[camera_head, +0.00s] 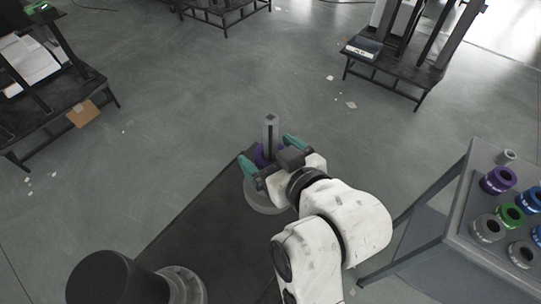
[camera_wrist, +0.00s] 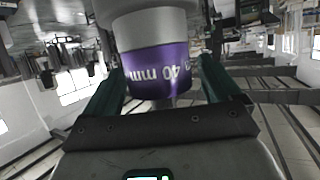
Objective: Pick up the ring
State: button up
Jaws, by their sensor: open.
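A purple ring (camera_head: 260,156) sits low around an upright grey post (camera_head: 270,128) on a round grey base (camera_head: 262,203). My gripper (camera_head: 271,153) is open, with one teal finger on each side of the ring. In the wrist view the ring (camera_wrist: 158,70) shows "40 mm" upside down, with a grey band against it. My arm hides part of the ring and base in the head view.
A grey table (camera_head: 465,215) at the right holds several purple, green, blue and grey rings. Dark stands (camera_head: 400,70) and (camera_head: 55,100) a dark bench stand farther off at the top right and left. The floor between is mostly clear.

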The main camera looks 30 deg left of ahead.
jog(key=c, duration=1.2)
jog(key=shift+c, duration=0.2)
notch_tip(320, 180, up, 18)
jog(key=shift+r+p, duration=0.1)
jog(key=shift+p, duration=0.2)
